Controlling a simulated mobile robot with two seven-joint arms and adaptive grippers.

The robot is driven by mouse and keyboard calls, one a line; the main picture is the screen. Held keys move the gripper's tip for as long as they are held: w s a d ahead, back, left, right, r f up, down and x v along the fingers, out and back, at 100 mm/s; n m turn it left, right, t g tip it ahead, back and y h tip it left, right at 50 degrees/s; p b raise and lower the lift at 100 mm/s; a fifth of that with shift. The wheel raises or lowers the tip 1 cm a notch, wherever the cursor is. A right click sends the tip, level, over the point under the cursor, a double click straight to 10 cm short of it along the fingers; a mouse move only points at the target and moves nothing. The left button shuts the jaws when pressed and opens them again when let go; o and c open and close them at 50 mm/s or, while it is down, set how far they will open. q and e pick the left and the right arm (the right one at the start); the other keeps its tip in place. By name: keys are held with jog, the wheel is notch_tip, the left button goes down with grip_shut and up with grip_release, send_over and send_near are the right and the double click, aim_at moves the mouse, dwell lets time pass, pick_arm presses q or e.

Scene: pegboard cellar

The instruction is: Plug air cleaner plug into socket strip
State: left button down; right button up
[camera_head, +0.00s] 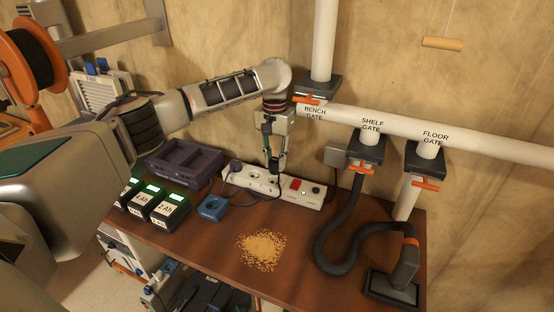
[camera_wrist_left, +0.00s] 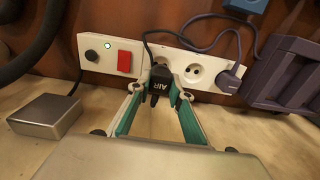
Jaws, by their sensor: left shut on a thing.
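My left gripper (camera_head: 274,168) hangs pointing down just above the white socket strip (camera_head: 312,200) at the back of the brown bench. In the left wrist view the gripper (camera_wrist_left: 158,92) is shut on a black plug (camera_wrist_left: 160,78) marked AIR, with a dark cord running off it. Dark prong-like parts stick out of the plug toward the lower part of that view. The strip (camera_wrist_left: 90,70) shows behind it, with a red switch, a lit green lamp and round sockets. The plug covers part of the strip; I see no clear contact with a socket. My right gripper is not in view.
A purple plug (camera_wrist_left: 230,76) sits at one end of the strip. A purple crate (camera_head: 184,158), battery units (camera_head: 170,212) and a blue box (camera_head: 213,208) stand left of the strip. A sawdust pile (camera_head: 262,250) lies in front. A dark hose (camera_head: 322,240) curves at the right.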

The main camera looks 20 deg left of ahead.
aim_at(275, 168)
pick_arm(q)
jog(key=shift+s+f, duration=0.15)
jog(key=shift+f, duration=1.8)
dwell(1.6)
jog(key=shift+d+r, duration=0.15)
jog(key=shift+r, duration=0.3)
jog(key=shift+a+f, duration=0.2)
jog(key=shift+f, duration=0.25)
dwell(1.1)
jog(key=shift+r, duration=0.4)
dwell(2.1)
